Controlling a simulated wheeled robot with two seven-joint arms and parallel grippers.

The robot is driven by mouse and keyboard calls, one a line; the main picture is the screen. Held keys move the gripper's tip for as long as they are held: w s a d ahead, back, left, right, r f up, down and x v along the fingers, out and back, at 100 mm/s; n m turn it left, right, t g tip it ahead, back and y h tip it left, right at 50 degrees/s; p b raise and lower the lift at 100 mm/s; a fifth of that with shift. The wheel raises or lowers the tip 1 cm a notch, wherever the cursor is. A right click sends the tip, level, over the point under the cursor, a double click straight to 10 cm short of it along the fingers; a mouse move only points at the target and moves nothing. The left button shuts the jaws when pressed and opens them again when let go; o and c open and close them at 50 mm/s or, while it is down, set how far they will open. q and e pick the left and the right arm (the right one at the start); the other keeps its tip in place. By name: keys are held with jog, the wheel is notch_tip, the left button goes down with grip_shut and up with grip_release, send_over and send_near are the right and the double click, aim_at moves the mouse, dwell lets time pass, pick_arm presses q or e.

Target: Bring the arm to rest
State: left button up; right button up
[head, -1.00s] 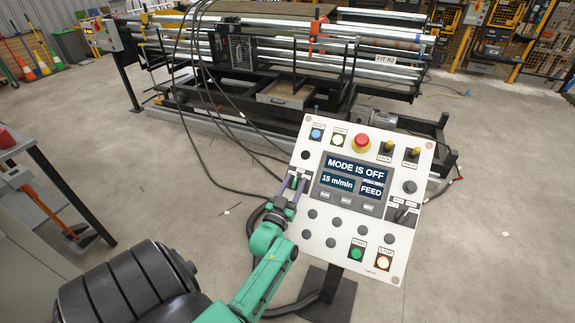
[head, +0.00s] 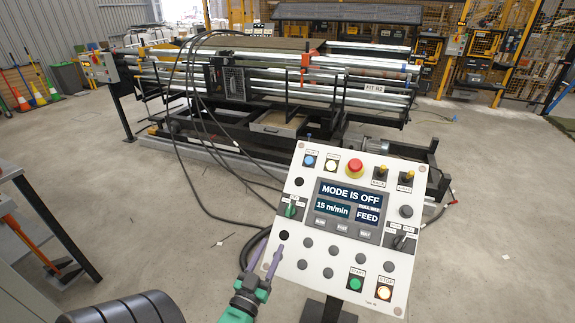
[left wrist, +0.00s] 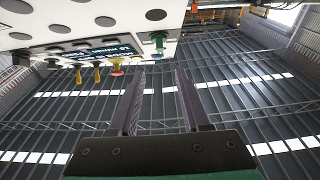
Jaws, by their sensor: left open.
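My left gripper (head: 271,249) is open and empty, just in front of the lower left edge of the white control panel (head: 318,262). Its two purple fingers stand apart in the left wrist view (left wrist: 159,78) with nothing between them. In the head view the fingertips overlap the panel's edge; I cannot tell if they touch it. The green selector knob (head: 291,210) on the panel's left side is clear above the fingers, and it also shows in the left wrist view (left wrist: 159,40). The screen (head: 347,208) reads MODE IS OFF, 15 m/min and FEED. My right gripper is out of view.
A red mushroom button (head: 355,168) tops the panel; a green button (head: 355,284) and a lit button (head: 384,292) sit low on it. Black cables (head: 202,182) hang behind its left side. A roller machine (head: 270,90) stands beyond. Floor to the left is open.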

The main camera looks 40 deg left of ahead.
pick_arm(q)
jog(key=w+d+f+m+g+h, duration=0.1)
jog(key=d+g+h, duration=0.1)
jog(key=w+d+f+m+g+h, duration=0.1)
jog(key=d+g+h, duration=0.1)
jog(key=d, duration=0.1)
jog(key=w+d+f+m+g+h, duration=0.1)
jog(key=w+d+f+g+h, duration=0.1)
jog(key=shift+d+m, duration=0.3)
jog(key=s+d+f+m+g, duration=0.2)
jog(key=s+d+g, duration=0.2)
jog(key=s+g, duration=0.6)
jog(key=s+f, duration=0.3)
jog(key=f, duration=1.8)
jog(key=s+a+f+g, duration=0.1)
jog(key=s+a+f, duration=0.2)
jog(key=s+f, duration=1.2)
jog(key=shift+s+f+m+g, duration=0.2)
jog(key=shift+s+m+g, duration=0.15)
jog(key=shift+s, duration=0.9)
